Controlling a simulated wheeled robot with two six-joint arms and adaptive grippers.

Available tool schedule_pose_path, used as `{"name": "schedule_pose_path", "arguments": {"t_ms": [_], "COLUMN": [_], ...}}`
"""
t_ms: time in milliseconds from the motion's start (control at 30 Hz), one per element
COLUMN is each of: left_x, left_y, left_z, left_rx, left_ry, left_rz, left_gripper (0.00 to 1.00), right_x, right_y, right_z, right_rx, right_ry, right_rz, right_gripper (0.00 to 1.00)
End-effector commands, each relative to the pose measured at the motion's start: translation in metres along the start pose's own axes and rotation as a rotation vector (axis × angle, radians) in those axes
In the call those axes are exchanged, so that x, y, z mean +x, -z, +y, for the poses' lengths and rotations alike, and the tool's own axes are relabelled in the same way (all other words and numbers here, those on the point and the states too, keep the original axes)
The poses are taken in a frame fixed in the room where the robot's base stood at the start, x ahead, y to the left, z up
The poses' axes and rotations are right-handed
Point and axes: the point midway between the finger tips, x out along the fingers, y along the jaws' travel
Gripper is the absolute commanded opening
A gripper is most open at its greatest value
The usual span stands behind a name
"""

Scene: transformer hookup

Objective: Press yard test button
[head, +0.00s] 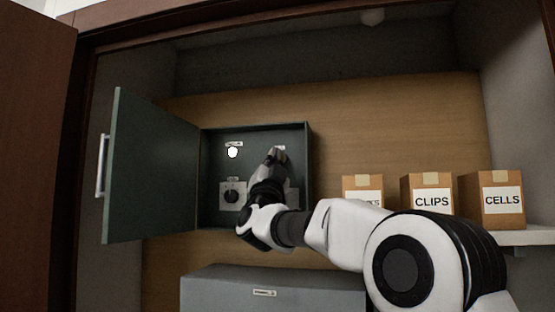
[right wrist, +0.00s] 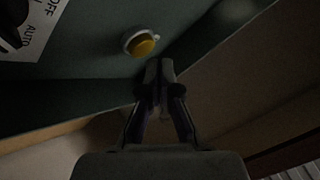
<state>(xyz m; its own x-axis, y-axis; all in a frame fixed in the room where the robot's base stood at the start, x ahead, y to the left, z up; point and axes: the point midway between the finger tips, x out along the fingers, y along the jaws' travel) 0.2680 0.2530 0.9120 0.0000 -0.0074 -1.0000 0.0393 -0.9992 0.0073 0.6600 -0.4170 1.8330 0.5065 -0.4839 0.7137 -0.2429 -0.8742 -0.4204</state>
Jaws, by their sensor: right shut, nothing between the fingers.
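A green metal box (head: 307,150) hangs on the back wall with its door (head: 150,170) swung open to the left. In the right wrist view a round yellow button-like piece with a pale ring (right wrist: 141,44) sits on the green panel. My right gripper (head: 274,154) is inside the box's right part, and its shut, empty fingertips (right wrist: 159,68) show just beside and below the yellow piece in the wrist view. I cannot tell whether they touch it. In the head view my arm hides that part of the panel. My left gripper is not in view.
A bright white round lamp (head: 232,152) and a black rotary switch (head: 231,195) are on the panel's left. A switch plate marked OFF and AUTO (right wrist: 48,22) shows in the wrist view. Labelled cartons, CLIPS (head: 428,181) and CELLS (head: 492,180), stand right; a grey box (head: 230,285) is below.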

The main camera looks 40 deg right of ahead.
Motion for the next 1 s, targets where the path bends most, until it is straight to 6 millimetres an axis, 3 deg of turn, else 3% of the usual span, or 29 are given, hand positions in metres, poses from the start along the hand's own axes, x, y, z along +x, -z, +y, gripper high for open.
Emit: {"name": "schedule_pose_path", "arguments": {"t_ms": [500, 1000], "left_x": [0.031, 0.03], "left_y": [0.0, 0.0], "left_z": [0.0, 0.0], "left_rx": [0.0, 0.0], "left_ry": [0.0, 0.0], "left_rz": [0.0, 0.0], "left_gripper": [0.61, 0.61], "right_x": [-0.034, -0.034], "right_y": [0.022, 0.025], "right_z": [-0.023, -0.025], "right_rx": [0.0, 0.0], "right_ry": [0.001, 0.0], "right_rz": [0.001, 0.0], "right_gripper": [0.0, 0.0]}}
